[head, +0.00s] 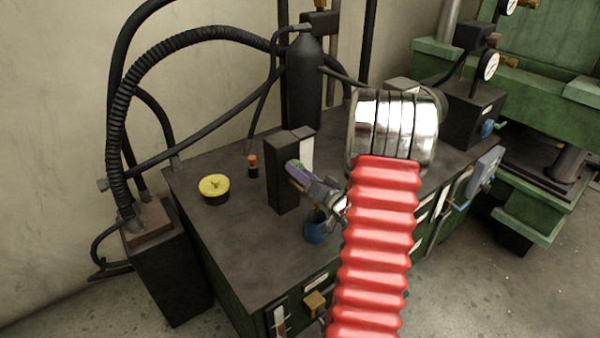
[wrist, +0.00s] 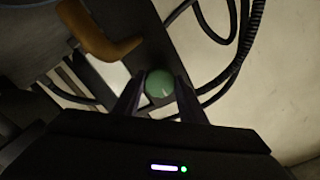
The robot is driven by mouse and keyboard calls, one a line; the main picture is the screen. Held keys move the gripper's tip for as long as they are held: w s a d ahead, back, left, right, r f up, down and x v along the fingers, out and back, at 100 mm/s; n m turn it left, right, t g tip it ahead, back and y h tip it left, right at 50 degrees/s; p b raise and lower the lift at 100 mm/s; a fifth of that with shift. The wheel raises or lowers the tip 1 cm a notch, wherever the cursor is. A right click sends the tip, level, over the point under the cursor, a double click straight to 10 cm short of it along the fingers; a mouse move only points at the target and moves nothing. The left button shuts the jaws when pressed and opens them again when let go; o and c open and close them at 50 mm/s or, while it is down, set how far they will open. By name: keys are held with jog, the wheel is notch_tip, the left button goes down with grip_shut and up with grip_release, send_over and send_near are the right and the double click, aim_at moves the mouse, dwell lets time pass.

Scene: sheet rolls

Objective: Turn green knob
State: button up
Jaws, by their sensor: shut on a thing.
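The green knob (wrist: 160,84) is a round ball in the middle of the wrist view. The two dark fingers of my gripper (wrist: 158,92) are closed around it, one on each side. In the head view my gripper (head: 299,176) is at the upright black block (head: 283,175) with a white strip on its side. My red ribbed arm sleeve and shiny metal wrist cover part of the bench there.
A black cylinder (head: 303,85) and hoses stand behind. An orange-brown handle (wrist: 98,38) is close by in the wrist view.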

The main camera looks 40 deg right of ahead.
jog(key=c, duration=0.3)
jog(key=shift+c, duration=0.2)
jog(key=shift+n, duration=0.5)
jog(key=n, duration=1.1)
jog(key=shift+n, duration=0.4)
jog(key=n, duration=1)
jog(key=shift+a+f, duration=0.1)
